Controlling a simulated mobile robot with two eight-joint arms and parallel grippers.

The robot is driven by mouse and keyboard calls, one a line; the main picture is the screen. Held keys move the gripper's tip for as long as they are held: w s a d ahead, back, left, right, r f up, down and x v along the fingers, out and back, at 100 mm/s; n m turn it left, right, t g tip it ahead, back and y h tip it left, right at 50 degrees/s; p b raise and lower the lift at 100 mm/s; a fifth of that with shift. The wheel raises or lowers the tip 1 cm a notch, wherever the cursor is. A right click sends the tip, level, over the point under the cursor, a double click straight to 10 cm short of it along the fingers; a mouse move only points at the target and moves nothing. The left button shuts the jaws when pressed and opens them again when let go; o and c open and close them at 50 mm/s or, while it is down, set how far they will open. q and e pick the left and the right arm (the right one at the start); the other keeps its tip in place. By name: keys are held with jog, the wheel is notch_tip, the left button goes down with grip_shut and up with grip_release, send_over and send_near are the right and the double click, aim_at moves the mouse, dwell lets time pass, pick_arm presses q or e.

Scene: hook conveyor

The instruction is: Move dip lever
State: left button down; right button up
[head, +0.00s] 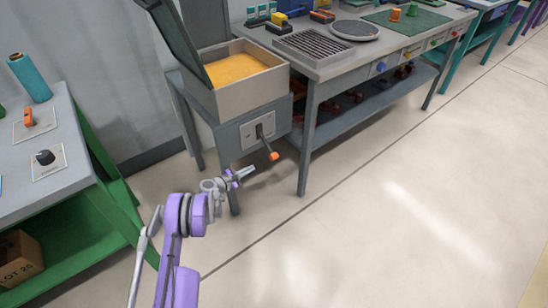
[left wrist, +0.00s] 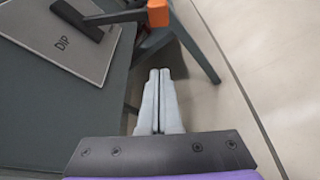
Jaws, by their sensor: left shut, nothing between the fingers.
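The dip lever (head: 266,143) is a dark handle with an orange tip on a light grey plate (head: 249,133), on the front of the stand under a tank of orange liquid. It points down and to the right. In the left wrist view the lever's orange tip (left wrist: 157,13) is at the top, and the plate (left wrist: 60,42) reads DIP. My left gripper (head: 249,172) is shut and empty, a little below and left of the orange tip, apart from it. In the left wrist view its fingers (left wrist: 159,75) are together, pointing toward the tip. My right gripper is not in view.
A grey workbench (head: 325,68) stands to the right. A green-framed bench (head: 70,185) with other controls stands at the left. The floor (head: 380,210) in front is clear.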

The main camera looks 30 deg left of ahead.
pick_arm(q)
jog(key=b+x, duration=0.2)
jog(key=x, duration=0.8)
jog(key=shift+s+d+r+p, duration=0.25)
jog(key=shift+d+r, duration=0.3)
jog(key=shift+r, duration=0.3)
jog(key=shift+s+d+r+p, duration=0.15)
jog(key=shift+s+d+r, duration=0.15)
jog(key=shift+d+r, duration=0.4)
jog(key=shift+r, duration=0.2)
jog(key=shift+s+d+r+n+b, duration=0.2)
jog(key=shift+d+r+n+b, duration=0.15)
jog(key=shift+r+n, duration=0.25)
jog(key=r+n, duration=0.1)
jog(key=d+r+n+g+h, duration=0.1)
jog(key=s+d+r+n+h+b, duration=0.1)
jog(key=r, duration=0.1)
jog(key=shift+r, duration=0.1)
notch_tip(320, 180, up, 9)
jog(key=n+g+h, duration=0.1)
jog(key=n+h, duration=0.2)
jog(key=n, duration=0.2)
send_over(270, 158)
jog(key=s, duration=0.1)
jog(key=shift+s+d+b, duration=0.15)
jog(key=shift+d+b, duration=0.2)
jog(key=shift+d, duration=0.1)
